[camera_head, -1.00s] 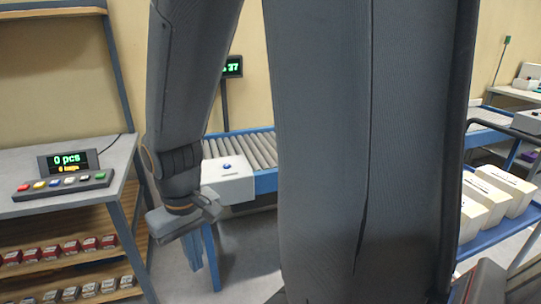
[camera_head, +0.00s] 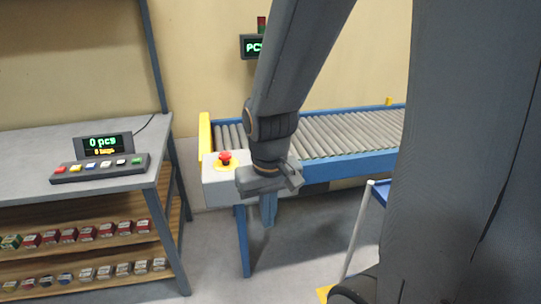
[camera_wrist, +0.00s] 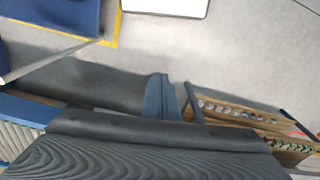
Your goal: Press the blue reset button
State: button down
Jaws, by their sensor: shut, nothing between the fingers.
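A pale control box (camera_head: 213,185) is fixed at the left end of the roller conveyor. A red mushroom button (camera_head: 225,157) on a yellow ring shows on its top. My forearm and wrist cover the right part of the box top, and no blue button shows there now. My gripper (camera_head: 268,222) is shut and empty, pointing down in front of the box. It also shows in the wrist view (camera_wrist: 160,92), over the floor. A separate button panel on the left bench has a small blue button (camera_head: 91,165) among several coloured ones.
The roller conveyor (camera_head: 350,135) runs to the right behind my arm. The bench (camera_head: 30,184) on the left carries a green display (camera_head: 103,145), with shelves of small boxes below. A blue cart (camera_head: 381,192) stands at the right. Floor between bench and cart is clear.

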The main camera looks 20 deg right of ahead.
jog(key=w+d+r+m+t+p, duration=0.2)
jog(key=w+d+r+m+p, duration=0.1)
jog(key=w, duration=0.5)
jog(key=w+d+r+m+t+p, duration=0.3)
jog(key=w+d+p, duration=0.2)
jog(key=w+p, duration=0.2)
jog(key=w+d+r+m+t+h+p, duration=0.1)
jog(key=w+d+r+m+t+p, duration=0.2)
jog(key=w, duration=0.8)
jog(key=d+r+p, duration=0.1)
jog(key=d+p, duration=0.1)
jog(key=p, duration=0.1)
jog(key=shift+m, duration=0.3)
jog(key=shift+w+d+f, duration=0.1)
jog(key=shift+f, duration=0.05)
notch_tip(320, 180, down, 7)
jog(key=b, duration=0.5)
jog(key=shift+f+b, duration=0.6)
jog(key=shift+f, duration=0.2)
jog(key=shift+f, duration=0.15)
jog(key=shift+f, duration=0.3)
